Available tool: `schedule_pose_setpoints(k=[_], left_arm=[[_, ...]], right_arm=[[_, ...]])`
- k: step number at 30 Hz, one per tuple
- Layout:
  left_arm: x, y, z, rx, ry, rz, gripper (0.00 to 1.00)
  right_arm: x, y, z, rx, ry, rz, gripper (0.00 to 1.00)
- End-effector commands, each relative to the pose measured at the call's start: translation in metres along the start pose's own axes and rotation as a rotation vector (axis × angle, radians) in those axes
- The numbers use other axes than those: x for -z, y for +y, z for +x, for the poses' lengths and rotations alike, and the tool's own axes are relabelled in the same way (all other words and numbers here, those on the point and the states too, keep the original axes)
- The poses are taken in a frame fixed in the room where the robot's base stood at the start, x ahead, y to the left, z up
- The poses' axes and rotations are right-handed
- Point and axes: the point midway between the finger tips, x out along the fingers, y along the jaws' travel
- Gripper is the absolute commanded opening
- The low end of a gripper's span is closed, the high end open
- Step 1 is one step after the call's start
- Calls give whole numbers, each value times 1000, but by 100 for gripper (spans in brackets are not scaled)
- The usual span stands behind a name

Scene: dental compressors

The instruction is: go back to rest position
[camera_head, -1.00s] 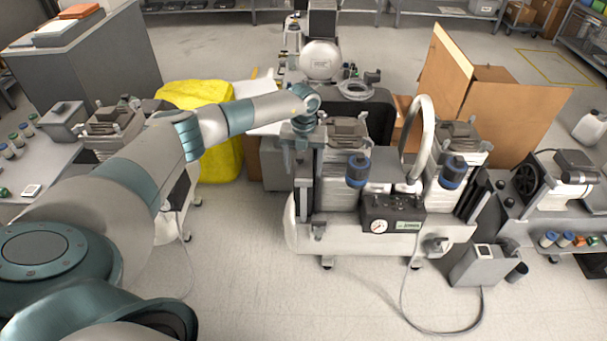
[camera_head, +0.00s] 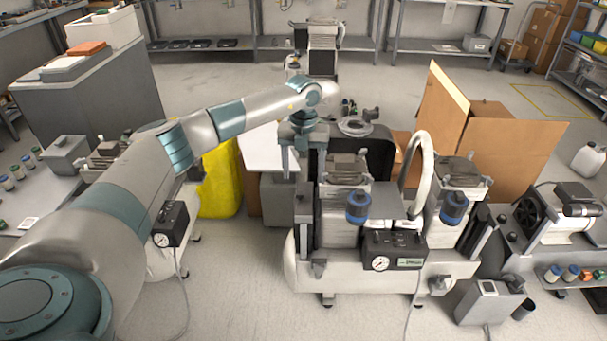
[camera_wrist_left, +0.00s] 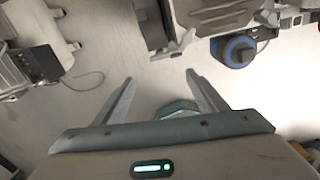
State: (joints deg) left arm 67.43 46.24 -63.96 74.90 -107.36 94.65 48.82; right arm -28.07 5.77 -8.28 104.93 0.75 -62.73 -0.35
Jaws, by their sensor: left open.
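My left arm reaches in from the left in the head view. Its gripper (camera_head: 302,160) hangs down at the left end of the central dental compressor (camera_head: 340,262). In the left wrist view the two fingers (camera_wrist_left: 159,78) stand wide apart with bare floor between them, and nothing is held. The compressor's metal parts and a blue-capped cylinder (camera_wrist_left: 234,51) lie beyond the fingers at the upper right of that view. Whether the gripper touches the compressor I cannot tell. My right gripper is not in view.
Another compressor with a gauge box (camera_head: 171,224) stands left, partly hidden by my arm. A yellow cover (camera_head: 220,180) is behind it. Cardboard boxes (camera_head: 500,150) stand right of centre.

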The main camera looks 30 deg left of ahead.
Motion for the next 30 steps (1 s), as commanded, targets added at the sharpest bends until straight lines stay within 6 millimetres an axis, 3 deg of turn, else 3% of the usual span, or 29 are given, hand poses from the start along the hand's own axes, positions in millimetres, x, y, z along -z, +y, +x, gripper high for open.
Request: schedule_pose_setpoints(k=[12, 17, 23, 30], left_arm=[[0, -1, 1, 3, 1, 2, 66], [7, -16, 11, 49, 21, 21, 66], [36, -72, 41, 226, 93, 74, 66], [100, -180, 78, 625, 227, 90, 66]], right_arm=[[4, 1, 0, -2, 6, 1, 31], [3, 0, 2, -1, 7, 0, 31], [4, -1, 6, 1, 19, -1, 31], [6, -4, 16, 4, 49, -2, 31]])
